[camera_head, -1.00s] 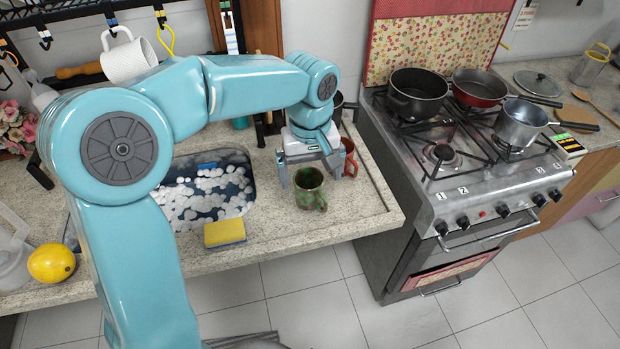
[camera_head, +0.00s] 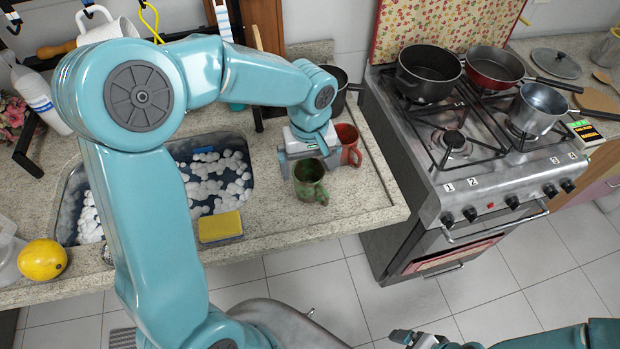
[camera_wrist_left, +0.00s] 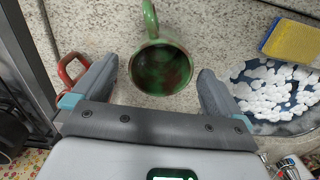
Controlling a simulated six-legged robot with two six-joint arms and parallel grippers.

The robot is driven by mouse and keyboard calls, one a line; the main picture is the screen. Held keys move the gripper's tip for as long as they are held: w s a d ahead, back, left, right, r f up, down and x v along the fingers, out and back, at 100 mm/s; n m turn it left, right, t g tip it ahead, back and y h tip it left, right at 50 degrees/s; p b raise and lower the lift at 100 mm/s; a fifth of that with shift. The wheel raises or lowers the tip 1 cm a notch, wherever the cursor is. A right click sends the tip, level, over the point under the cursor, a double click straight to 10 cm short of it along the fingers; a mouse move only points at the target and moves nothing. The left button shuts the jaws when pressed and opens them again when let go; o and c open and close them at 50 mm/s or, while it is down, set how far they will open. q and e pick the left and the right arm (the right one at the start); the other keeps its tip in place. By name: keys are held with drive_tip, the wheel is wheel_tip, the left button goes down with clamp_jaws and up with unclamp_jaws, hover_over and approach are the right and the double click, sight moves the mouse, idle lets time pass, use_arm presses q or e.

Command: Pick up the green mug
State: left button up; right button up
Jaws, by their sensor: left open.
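The green mug (camera_head: 309,184), mottled with reddish brown, stands upright on the counter to the right of the sink. In the left wrist view the mug (camera_wrist_left: 160,68) shows from above, its handle pointing away from the gripper. My left gripper (camera_head: 308,168) is open at the mug's far side. In the wrist view its two fingers lie left and right of the mug's near part, with gaps on both sides. A part of my right gripper (camera_head: 416,340) shows at the bottom edge, too cut off to judge its jaws.
A red mug (camera_head: 347,146) stands just behind and right of the green one, close to one finger. A yellow sponge (camera_head: 220,227) lies by the sink (camera_head: 247,190). The stove (camera_head: 450,190) with pots is to the right.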

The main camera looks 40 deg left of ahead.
use_arm(q)
drive_tip(key=shift+w+f, duration=0.2)
drive_tip(key=shift+f, duration=0.65)
drive_tip(key=shift+s+f, duration=0.1)
drive_tip(key=shift+f, duration=0.15)
drive_tip(key=shift+s+d+f, duration=0.1)
drive_tip(key=shift+s+d, duration=0.1)
drive_tip(key=shift+s, duration=0.05)
drive_tip(key=f, duration=0.2)
drive_tip(key=f+p, duration=0.1)
drive_tip(key=f, duration=0.2)
drive_tip(key=shift+w+a, duration=0.15)
drive_tip(key=shift+a, duration=0.05)
drive_tip(key=shift+d+f, duration=0.1)
drive_tip(key=shift+s, duration=0.3)
drive_tip(key=shift+w, duration=0.2)
drive_tip(key=c, duration=1)
drive_tip(key=shift+c, duration=0.6)
drive_tip(key=shift+s, duration=0.1)
